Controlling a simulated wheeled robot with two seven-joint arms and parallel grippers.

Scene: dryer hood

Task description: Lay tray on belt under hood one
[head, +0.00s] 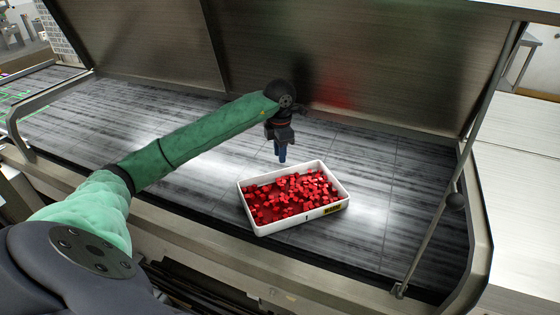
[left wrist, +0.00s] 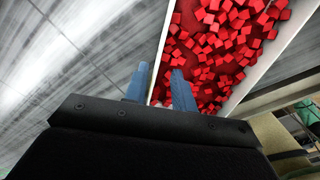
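A white tray (head: 262,229) full of small red cubes lies on the grey belt (head: 210,165) under the raised metal hood (head: 350,65). My left gripper (head: 282,157) points down at the tray's far edge, near its back left side. In the left wrist view the two blue fingers (left wrist: 160,88) are apart, with the tray's white wall (left wrist: 162,58) running up from between them. I cannot tell whether they touch the wall. The red cubes show to the right of that wall. My right gripper is in neither view.
A slanting metal strut (head: 432,230) with a dark knob stands to the right of the tray. The belt's front rail (head: 240,252) runs in front of it. The belt is bare to the left and right of the tray. A pale surface (head: 522,210) lies beyond the right side frame.

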